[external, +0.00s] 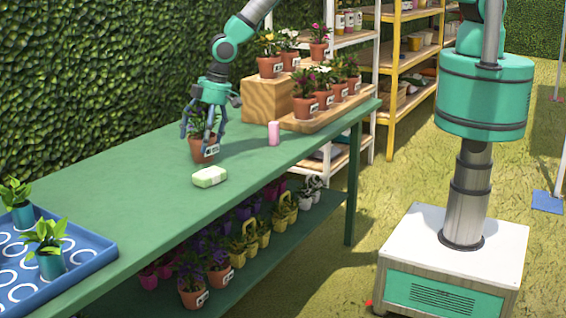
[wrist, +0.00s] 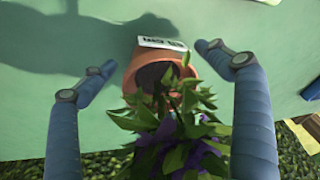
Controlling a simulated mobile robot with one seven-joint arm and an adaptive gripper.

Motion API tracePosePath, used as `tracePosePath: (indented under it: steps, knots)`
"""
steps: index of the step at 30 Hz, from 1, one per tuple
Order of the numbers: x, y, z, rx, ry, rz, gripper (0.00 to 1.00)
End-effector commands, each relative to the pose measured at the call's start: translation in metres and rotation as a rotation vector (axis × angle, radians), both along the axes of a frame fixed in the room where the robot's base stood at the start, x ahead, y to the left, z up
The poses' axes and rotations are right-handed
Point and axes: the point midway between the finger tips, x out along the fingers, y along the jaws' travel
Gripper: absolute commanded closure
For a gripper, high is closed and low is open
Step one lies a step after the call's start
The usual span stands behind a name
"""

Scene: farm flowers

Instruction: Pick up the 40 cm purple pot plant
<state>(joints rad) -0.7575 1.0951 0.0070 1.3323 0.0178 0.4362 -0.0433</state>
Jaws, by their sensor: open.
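A terracotta pot plant (external: 202,155) with a white label stands on the green table under my gripper (external: 205,122). In the wrist view, the pot (wrist: 143,62) lies between the spread fingers of my gripper (wrist: 155,58), with a gap on each side. Its leaves and purple flowers (wrist: 170,150) fill the lower middle of the wrist view. The label (wrist: 163,43) appears upside down there, and I cannot read it surely. My gripper is open, pointing down around the plant. In the external view its fingers hide most of the leaves and flowers.
A wooden tray (external: 318,122) with several potted plants is at the back right. A blue tray (external: 85,262) is at front left. More potted plants fill the lower shelf. The table's middle left is clear.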

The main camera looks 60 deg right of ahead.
Motion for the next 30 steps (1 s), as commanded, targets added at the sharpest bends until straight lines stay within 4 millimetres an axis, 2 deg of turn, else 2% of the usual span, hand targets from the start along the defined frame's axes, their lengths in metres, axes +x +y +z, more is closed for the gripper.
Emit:
tracePosePath:
  steps: [17, 26, 30]
  knots:
    - [0.0000, 0.0000, -0.0006, 0.000, 0.000, 0.000, 0.13]
    - [-0.0002, -0.0001, -0.0010, -0.001, 0.001, 0.000, 0.73]
    - [0.0001, 0.0004, -0.0001, 0.000, 0.000, 0.000, 0.74]
